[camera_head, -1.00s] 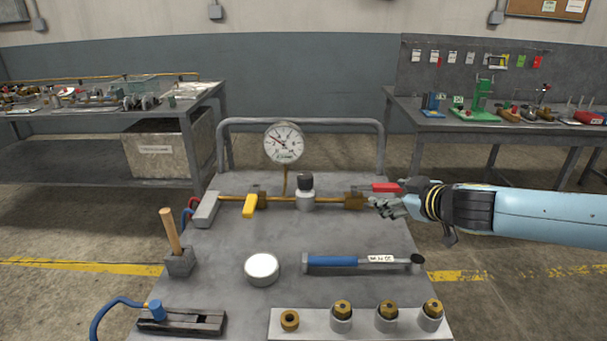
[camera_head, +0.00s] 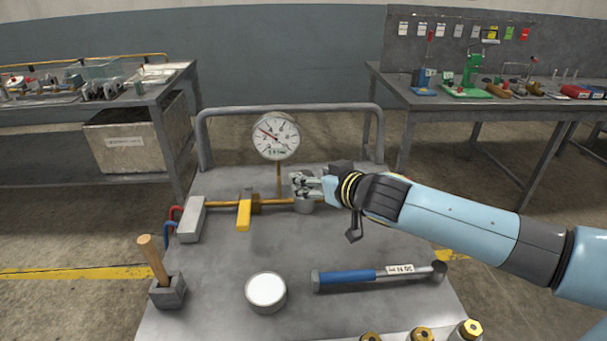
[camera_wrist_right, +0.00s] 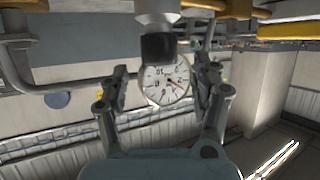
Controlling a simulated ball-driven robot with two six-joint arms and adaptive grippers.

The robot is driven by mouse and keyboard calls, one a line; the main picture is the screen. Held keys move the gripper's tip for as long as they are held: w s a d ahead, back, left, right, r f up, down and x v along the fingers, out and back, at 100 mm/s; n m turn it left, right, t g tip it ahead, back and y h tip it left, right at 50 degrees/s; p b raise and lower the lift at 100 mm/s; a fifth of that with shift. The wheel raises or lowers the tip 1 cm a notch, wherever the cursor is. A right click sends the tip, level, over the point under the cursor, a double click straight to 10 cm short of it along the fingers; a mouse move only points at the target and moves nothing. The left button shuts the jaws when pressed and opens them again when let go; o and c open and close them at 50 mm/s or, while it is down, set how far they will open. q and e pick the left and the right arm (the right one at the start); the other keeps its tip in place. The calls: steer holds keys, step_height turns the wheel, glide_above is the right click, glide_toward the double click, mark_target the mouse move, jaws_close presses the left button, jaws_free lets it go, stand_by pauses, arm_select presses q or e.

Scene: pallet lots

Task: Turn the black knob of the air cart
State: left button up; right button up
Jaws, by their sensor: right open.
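The black knob (camera_wrist_right: 158,46) shows in the right wrist view on its pale round base, with the picture upside down. In the head view its base (camera_head: 304,207) stands on the brass pipe of the air cart (camera_head: 215,272), and the knob is hidden by my right gripper (camera_head: 300,186). The gripper's fingers are open, one on each side of the knob's line in the wrist view (camera_wrist_right: 163,76). I cannot tell whether they touch it. The pressure gauge (camera_head: 276,137) shows behind. My left gripper is not in view.
A yellow lever (camera_head: 244,214) sits on the pipe left of the gripper. A grey rail (camera_head: 295,109) bounds the cart's back.

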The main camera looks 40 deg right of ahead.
mark_target(305, 174)
steer(key=x, duration=0.4)
steer(key=shift+w+f, duration=0.1)
steer(key=shift+w, duration=0.15)
steer(key=shift+c, duration=1.8)
steer(key=c, duration=0.9)
steer(key=shift+o, duration=0.2)
steer(key=m+h+b, duration=0.1)
steer(key=b, duration=0.1)
steer(key=m+g+h+b, duration=0.1)
steer(key=m+h+b, duration=0.1)
steer(key=shift+f+g+h+b, duration=0.3)
steer(key=shift+f, duration=0.05)
steer(key=shift+r+m+g+h+b, duration=0.25)
steer(key=shift+m+g+h+b, duration=0.4)
steer(key=shift+m+h, duration=0.35)
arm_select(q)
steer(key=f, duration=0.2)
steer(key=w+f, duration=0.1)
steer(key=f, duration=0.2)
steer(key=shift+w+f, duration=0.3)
arm_select(e)
steer(key=shift+s, duration=0.1)
steer(key=o, duration=1.2)
